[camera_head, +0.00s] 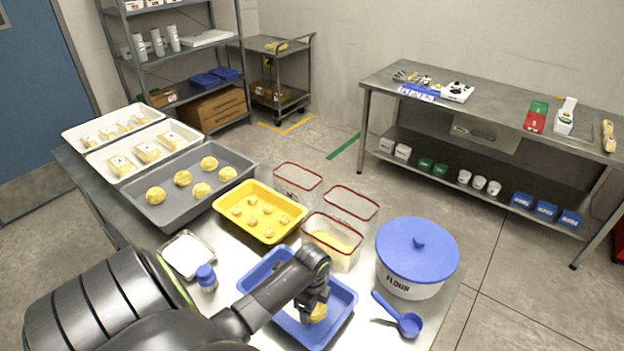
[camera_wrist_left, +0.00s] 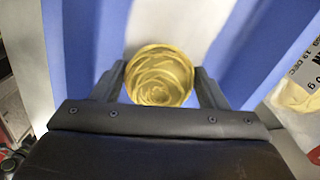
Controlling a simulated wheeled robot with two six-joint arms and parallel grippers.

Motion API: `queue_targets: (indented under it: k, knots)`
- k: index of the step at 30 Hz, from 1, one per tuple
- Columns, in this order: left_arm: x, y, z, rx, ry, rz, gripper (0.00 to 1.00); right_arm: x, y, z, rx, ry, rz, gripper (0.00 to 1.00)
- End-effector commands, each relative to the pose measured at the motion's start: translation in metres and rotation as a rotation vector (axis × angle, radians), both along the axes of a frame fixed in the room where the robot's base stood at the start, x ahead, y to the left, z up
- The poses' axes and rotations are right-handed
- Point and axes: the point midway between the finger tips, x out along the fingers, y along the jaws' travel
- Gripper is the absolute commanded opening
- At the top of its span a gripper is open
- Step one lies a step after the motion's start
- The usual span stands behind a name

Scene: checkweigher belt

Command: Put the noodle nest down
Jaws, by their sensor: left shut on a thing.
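My left gripper (camera_head: 312,303) is shut on a round yellow noodle nest (camera_head: 318,312) in the head view. The nest is over the right part of a blue tray (camera_head: 262,268) on the steel table. Whether it touches the tray floor cannot be told. In the left wrist view, the noodle nest (camera_wrist_left: 160,76) sits between the two fingers of my left gripper (camera_wrist_left: 160,82), with its coiled top showing. Blue tray parts (camera_wrist_left: 262,50) show around it. My right gripper is not in view.
A yellow tray (camera_head: 297,217) with several small pieces and a grey tray (camera_head: 243,157) with nests stand behind the blue tray. Clear red-rimmed containers (camera_head: 347,262), a flour tub (camera_head: 418,252) and a blue scoop (camera_head: 408,325) are to the right.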

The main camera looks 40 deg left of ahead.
Motion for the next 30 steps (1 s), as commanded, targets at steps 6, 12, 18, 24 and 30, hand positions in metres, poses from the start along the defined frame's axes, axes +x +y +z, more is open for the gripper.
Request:
queue_targets:
  k: [6,12,18,24,30]
  knots:
    - [0.0,0.0,-0.003,0.0,-0.001,0.0,0.71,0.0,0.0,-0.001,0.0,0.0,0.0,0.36]
    - [0.0,0.0,-0.002,0.0,-0.001,0.0,0.89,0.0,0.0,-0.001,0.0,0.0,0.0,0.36]
    - [0.0,0.0,-0.002,0.0,-0.001,0.0,0.89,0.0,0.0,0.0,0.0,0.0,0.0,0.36]
    - [0.001,0.0,0.014,0.0,-0.003,-0.002,0.89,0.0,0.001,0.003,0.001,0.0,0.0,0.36]
    - [0.002,0.001,0.044,0.003,-0.005,-0.002,0.89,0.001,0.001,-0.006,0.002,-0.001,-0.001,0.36]
